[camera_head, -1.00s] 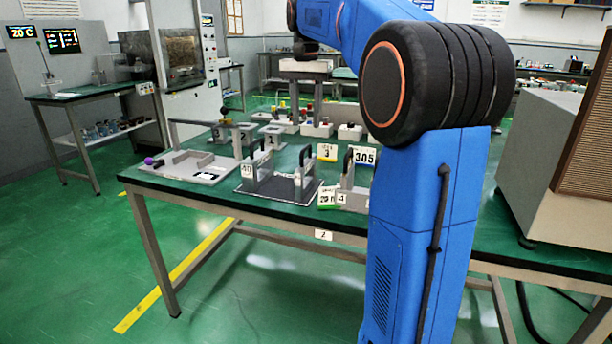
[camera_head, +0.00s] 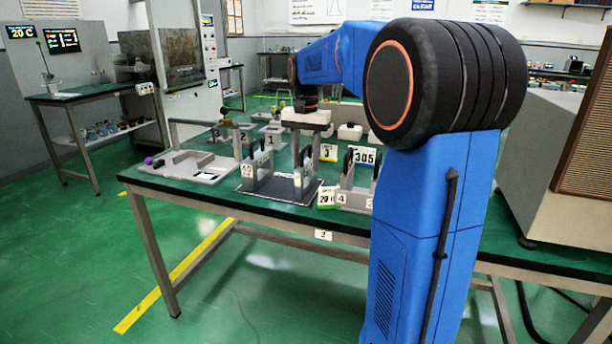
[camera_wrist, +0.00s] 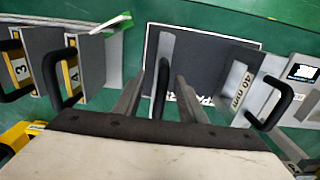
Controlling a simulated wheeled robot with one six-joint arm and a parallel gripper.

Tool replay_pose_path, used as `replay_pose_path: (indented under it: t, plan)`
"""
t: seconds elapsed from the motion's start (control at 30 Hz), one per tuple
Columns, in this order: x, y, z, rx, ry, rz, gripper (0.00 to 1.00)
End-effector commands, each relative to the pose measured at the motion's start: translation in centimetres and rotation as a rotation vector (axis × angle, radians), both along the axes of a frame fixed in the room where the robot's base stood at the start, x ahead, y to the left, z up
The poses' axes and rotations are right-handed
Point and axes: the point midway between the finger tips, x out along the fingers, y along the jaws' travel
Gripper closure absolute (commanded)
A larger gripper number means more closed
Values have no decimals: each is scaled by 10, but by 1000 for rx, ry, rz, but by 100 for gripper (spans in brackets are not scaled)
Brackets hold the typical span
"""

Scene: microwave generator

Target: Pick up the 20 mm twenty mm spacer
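A grey spacer with a black upright handle (camera_head: 299,182) stands at the right end of the dark mat (camera_head: 268,196). Its thickness label cannot be read. In the wrist view its black handle (camera_wrist: 160,88) lies between the two grey fingers of my gripper (camera_wrist: 160,78). The fingers are apart and the handle looks untouched. Depth between them is hard to tell. In the head view my gripper (camera_head: 307,142) hangs over the right end of the mat, pointing down. A 40 mm spacer (camera_head: 249,178) with its own black handle stands at the mat's left; its label (camera_wrist: 238,86) reads 40 mm.
Blocks marked 3 and 4 (camera_head: 354,198) with black handles stand close right of the mat; one (camera_wrist: 90,60) shows left in the wrist view. A grey tray (camera_head: 205,176) lies left.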

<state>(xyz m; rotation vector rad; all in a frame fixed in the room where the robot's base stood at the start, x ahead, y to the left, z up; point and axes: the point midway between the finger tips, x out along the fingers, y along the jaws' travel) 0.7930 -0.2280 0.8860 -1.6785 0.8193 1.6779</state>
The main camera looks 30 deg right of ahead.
Motion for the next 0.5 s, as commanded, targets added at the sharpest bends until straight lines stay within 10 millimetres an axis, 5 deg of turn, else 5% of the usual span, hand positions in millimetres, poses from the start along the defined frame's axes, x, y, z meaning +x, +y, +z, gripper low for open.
replay_pose_path:
  t: [0.4, 0.5]
  plan:
    - [0, 0, -17, 0, 0, 0, 62]
    - [0, 0, -17, 0, 0, 0, 82]
